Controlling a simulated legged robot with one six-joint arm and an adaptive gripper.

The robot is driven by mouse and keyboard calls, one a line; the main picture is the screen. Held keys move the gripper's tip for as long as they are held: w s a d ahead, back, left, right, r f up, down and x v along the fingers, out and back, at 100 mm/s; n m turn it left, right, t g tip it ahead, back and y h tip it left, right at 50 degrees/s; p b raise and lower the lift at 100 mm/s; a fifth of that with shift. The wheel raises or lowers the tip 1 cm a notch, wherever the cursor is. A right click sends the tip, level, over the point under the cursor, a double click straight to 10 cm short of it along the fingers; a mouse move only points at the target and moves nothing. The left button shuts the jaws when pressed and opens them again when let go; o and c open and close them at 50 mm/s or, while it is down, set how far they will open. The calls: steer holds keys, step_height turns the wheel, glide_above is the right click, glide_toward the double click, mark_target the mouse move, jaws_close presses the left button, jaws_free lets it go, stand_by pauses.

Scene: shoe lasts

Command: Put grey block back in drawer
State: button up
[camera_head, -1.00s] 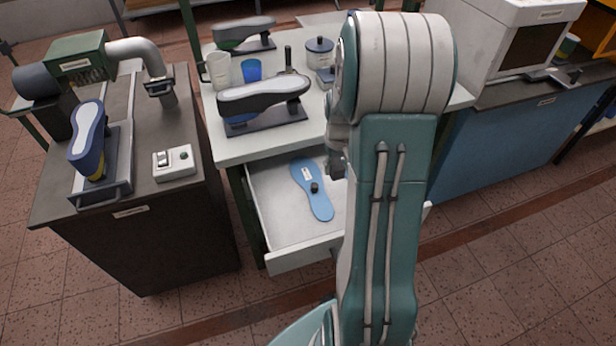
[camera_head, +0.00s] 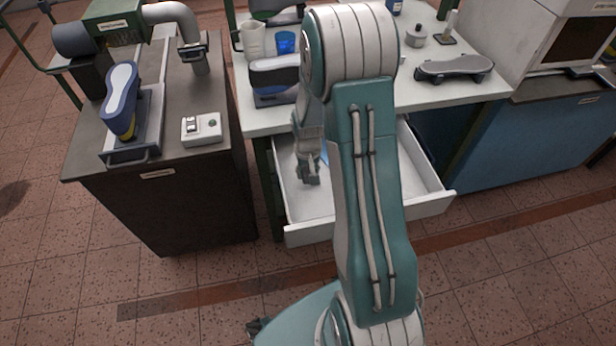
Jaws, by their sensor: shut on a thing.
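The white drawer (camera_head: 425,203) stands open below the white bench. My gripper (camera_head: 308,178) points down over the left part of the drawer. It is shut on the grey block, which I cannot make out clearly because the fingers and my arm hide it. Whether it touches the drawer floor I cannot tell. A small piece of the blue sole-shaped plate (camera_head: 323,156) shows just right of my gripper; my arm hides the rest.
A dark cabinet (camera_head: 160,205) stands close on the left. The drawer's right part looks empty.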

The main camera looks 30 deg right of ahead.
step_height(320, 180, down, 3)
steer(key=o, duration=1.1)
